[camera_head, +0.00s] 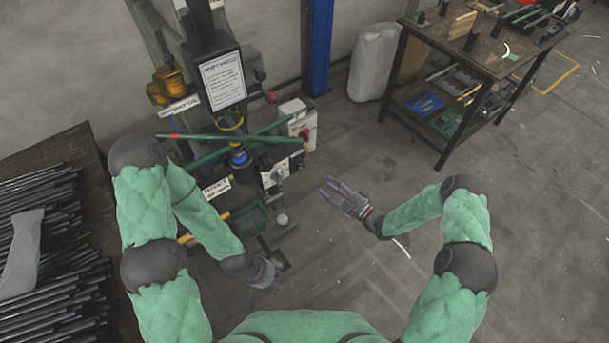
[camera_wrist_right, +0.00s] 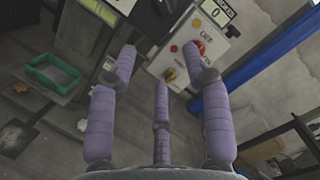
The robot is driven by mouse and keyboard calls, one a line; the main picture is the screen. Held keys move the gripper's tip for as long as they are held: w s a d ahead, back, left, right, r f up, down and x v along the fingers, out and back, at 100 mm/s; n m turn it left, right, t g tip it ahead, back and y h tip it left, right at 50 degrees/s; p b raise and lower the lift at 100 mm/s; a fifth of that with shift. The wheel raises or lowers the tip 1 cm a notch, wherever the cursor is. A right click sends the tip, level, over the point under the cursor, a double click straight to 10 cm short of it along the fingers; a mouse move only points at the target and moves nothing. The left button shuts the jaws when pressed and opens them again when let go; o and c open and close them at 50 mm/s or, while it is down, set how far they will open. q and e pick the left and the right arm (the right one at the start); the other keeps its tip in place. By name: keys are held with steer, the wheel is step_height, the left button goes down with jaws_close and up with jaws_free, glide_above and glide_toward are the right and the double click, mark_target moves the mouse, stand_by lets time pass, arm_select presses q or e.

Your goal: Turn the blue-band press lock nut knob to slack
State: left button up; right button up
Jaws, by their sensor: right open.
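The press (camera_head: 215,90) stands against the wall left of centre, with green-handled crossed levers at its front. A blue band (camera_head: 239,158) rings its spindle below the levers. I cannot tell for sure which part is the lock nut knob. My right gripper (camera_head: 333,193) is open and empty, over floor to the right of the press and apart from it. In the right wrist view its spread purple fingers (camera_wrist_right: 160,85) point toward a control box, touching nothing. My left gripper (camera_head: 266,276) is low in front of the press; its fingers are dark and small.
The control box (camera_wrist_right: 200,45) bears a red knob and a yellow knob. A green tray (camera_wrist_right: 52,74) sits low by the press. Dark rods (camera_head: 50,240) fill a bench at left. A workbench (camera_head: 480,50) stands back right. The floor between is clear.

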mark_target(300, 165)
steer(key=w+a+r+y+b, duration=0.2)
steer(key=w+a, duration=0.3)
steer(key=a, duration=0.3)
steer(key=shift+a+r+g, duration=0.25)
steer(key=shift+r+g, duration=0.1)
steer(key=shift+g, duration=0.05)
jaws_close()
